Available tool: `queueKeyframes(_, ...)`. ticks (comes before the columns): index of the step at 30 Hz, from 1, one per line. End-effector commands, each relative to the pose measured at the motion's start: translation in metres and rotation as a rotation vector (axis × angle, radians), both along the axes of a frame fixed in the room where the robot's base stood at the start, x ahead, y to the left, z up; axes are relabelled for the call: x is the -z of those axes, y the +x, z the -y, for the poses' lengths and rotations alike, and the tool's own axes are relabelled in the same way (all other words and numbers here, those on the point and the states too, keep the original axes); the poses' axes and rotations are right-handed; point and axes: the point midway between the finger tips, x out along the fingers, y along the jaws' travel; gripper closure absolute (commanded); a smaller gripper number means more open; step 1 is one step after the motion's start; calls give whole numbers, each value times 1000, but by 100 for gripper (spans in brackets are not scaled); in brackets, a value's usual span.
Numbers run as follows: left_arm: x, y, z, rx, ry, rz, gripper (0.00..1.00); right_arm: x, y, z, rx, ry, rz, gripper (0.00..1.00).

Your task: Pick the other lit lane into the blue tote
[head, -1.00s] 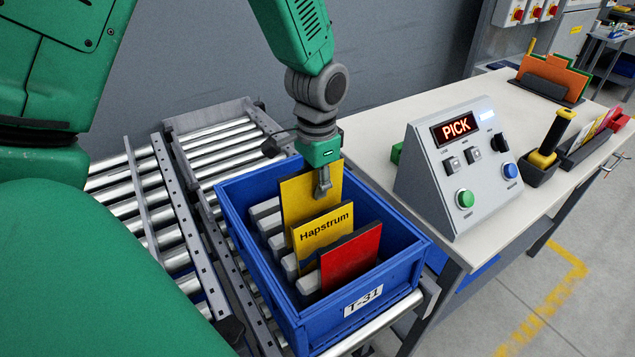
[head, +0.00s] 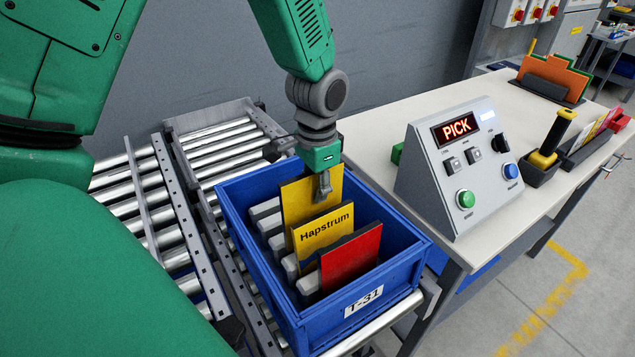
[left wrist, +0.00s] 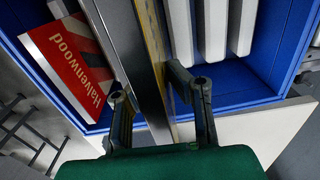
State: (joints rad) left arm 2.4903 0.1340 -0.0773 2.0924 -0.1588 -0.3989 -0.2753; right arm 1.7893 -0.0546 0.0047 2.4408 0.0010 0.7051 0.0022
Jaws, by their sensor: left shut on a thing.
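The blue tote (head: 309,325) labelled T-31 stands on the roller conveyor. In it are a red card-like piece (head: 351,259), a yellow one marked Hapstrum (head: 324,231) and a taller plain yellow one (head: 297,203). My left gripper (head: 323,186) is shut on the taller yellow piece at its upper edge, inside the tote. In the left wrist view the gripper (left wrist: 158,88) straddles a thin piece seen edge-on. That view also shows a red face reading Halvenwood (left wrist: 72,62). The lower edge of the held piece is hidden in the tote. My right gripper is out of view.
Several pale grey blocks (head: 267,225) line the tote's left inside. A control box (head: 461,165) reading PICK, with green and blue buttons, stands on the bench (head: 386,134) to the right. A black-yellow handled tool (head: 551,143) and a card rack (head: 592,141) sit farther right.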

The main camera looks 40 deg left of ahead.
Motion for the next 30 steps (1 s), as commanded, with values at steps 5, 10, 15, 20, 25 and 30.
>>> queueKeyframes(5,8,0,0,0,0,-1,100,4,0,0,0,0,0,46)
queueKeyframes(10,15,0,0,0,-1,-1,100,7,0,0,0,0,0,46)
queueKeyframes(15,22,0,0,0,0,-1,100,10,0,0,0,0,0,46)
queueKeyframes(20,28,0,0,0,0,0,100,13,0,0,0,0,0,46)
queueKeyframes(25,35,0,0,0,0,-1,100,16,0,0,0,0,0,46)
queueKeyframes(30,42,0,0,0,-1,-1,100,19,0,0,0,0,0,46)
